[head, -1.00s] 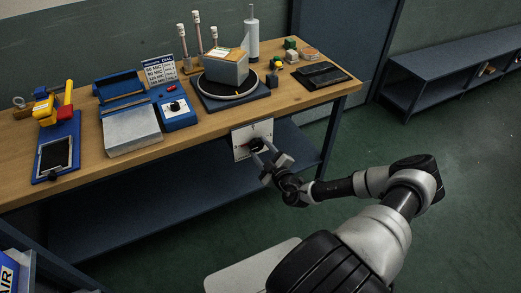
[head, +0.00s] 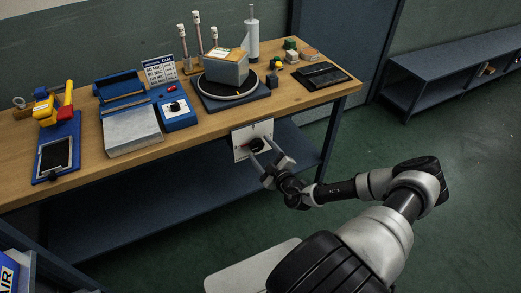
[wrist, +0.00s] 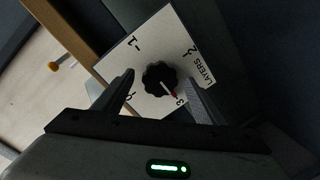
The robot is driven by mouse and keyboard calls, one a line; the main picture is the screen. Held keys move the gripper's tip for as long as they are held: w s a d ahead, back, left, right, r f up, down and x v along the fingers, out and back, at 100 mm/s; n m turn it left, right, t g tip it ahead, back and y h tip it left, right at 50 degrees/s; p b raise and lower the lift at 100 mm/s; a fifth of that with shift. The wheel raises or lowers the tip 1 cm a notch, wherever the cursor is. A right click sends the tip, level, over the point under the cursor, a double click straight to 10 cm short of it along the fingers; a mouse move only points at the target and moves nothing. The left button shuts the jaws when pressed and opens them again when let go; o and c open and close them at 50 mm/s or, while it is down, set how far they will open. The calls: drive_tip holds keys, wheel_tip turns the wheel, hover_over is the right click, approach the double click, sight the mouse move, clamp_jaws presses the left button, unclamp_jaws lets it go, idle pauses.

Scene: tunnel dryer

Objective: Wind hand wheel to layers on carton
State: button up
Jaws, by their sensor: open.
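The hand wheel (wrist: 158,77) is a black lobed knob on a white plate marked LAYERS (wrist: 150,52). In the wrist view its red-and-white pointer is turned towards the 3. The wheel also shows small on the bench's front in the head view (head: 256,145). My gripper (wrist: 161,80) is open, with one finger on each side of the wheel; I cannot tell whether either finger touches it. In the head view my gripper (head: 270,155) is just in front of the plate. The grey carton (head: 226,69) with a label on top sits on the turntable (head: 207,97).
A dark shelf (head: 190,190) lies below.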

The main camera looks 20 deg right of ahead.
drive_tip(key=s+r, duration=0.1)
drive_tip(key=s, duration=1.5)
drive_tip(key=shift+s+d+r+p, duration=0.15)
drive_tip(key=shift+d+r+p, duration=0.15)
drive_tip(key=shift+r, duration=0.1)
